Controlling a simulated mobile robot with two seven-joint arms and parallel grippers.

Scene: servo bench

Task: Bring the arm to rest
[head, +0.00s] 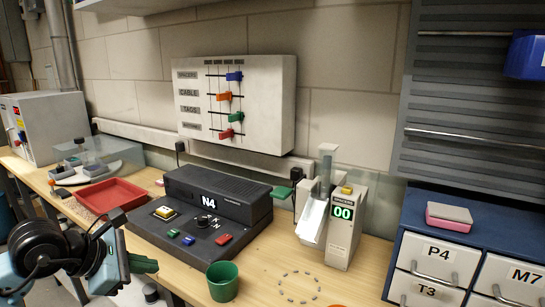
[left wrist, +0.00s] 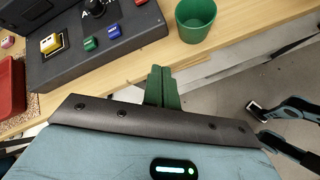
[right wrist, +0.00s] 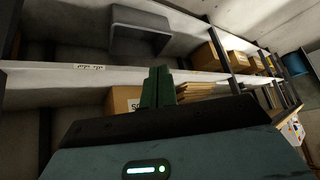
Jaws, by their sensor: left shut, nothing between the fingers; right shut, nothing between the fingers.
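My left gripper (head: 143,264) is at the lower left of the head view, in front of the bench's front edge and below the black N4 console. Its green fingers are together with nothing between them, as the left wrist view (left wrist: 162,88) also shows. It is apart from the console and from the green cup (head: 222,281). My right gripper shows only in the right wrist view (right wrist: 158,87). Its green fingers are closed and empty, facing a shelf with boxes. The right arm is outside the head view.
The N4 console (head: 208,204) has a yellow button, a knob and coloured switches. A red tray (head: 112,194) lies to its left. A dispenser (head: 344,228) reading 00 and a ring of small pieces (head: 299,287) are to the right. Drawers (head: 437,257) stand at far right.

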